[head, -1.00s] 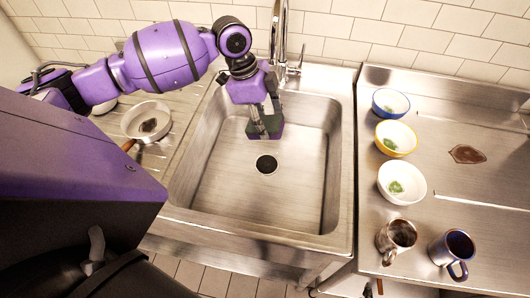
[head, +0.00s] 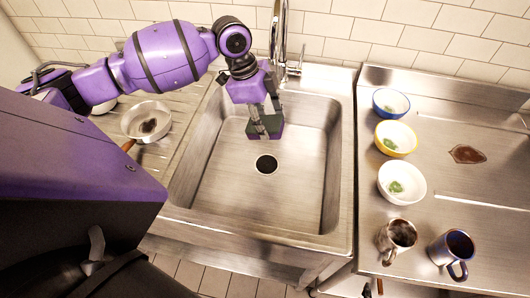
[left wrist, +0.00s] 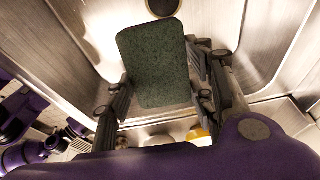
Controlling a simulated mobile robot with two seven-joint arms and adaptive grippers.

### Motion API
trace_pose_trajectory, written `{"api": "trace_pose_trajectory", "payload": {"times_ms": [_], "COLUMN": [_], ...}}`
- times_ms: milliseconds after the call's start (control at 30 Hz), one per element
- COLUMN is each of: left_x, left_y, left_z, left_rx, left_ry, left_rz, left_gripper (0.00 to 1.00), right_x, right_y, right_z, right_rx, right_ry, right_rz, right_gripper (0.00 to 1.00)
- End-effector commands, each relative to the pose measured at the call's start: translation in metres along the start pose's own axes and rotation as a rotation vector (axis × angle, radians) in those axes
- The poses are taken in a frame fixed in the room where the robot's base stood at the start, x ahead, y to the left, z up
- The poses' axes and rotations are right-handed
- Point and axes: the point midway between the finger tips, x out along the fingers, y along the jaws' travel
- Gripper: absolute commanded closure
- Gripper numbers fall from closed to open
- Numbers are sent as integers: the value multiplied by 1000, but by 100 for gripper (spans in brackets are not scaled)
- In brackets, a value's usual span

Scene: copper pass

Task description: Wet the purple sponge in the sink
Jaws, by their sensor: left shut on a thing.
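My left gripper (head: 264,122) reaches down into the metal sink (head: 225,190) near its back wall, below the tap (head: 279,40). It is shut on a sponge (head: 274,129), a dark block behind the drain. In the left wrist view, the sponge (left wrist: 155,60) sits between the fingers and shows a dark green, rough face; I see no purple on it. I cannot tell whether it touches the sink or whether water runs on it. My right gripper is not in view.
Blue (head: 391,103), yellow (head: 396,139) and white (head: 402,184) bowls with green residue stand on the right counter, with two mugs (head: 397,237) (head: 452,249) in front. A pan (head: 147,120) sits left of the sink. The sink's front floor is clear.

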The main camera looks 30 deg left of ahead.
Motion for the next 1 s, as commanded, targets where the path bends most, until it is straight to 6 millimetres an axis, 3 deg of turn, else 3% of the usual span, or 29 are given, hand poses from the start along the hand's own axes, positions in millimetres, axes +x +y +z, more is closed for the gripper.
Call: {"api": "trace_pose_trajectory", "payload": {"times_ms": [267,533,733,1000], "left_x": [-1,-22,-36,-38], "left_y": [0,-1,-1,0], "left_z": [0,-7,-11,-12], "left_rx": [0,2,1,0], "left_ry": [0,2,0,0], "left_rz": [-1,-6,-1,0], "left_gripper": [71,71,71,71], "right_x": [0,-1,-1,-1], "right_y": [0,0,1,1], "right_z": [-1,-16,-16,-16], "right_rx": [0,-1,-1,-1], "right_ry": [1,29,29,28], "right_rz": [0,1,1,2], "right_gripper": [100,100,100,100]}}
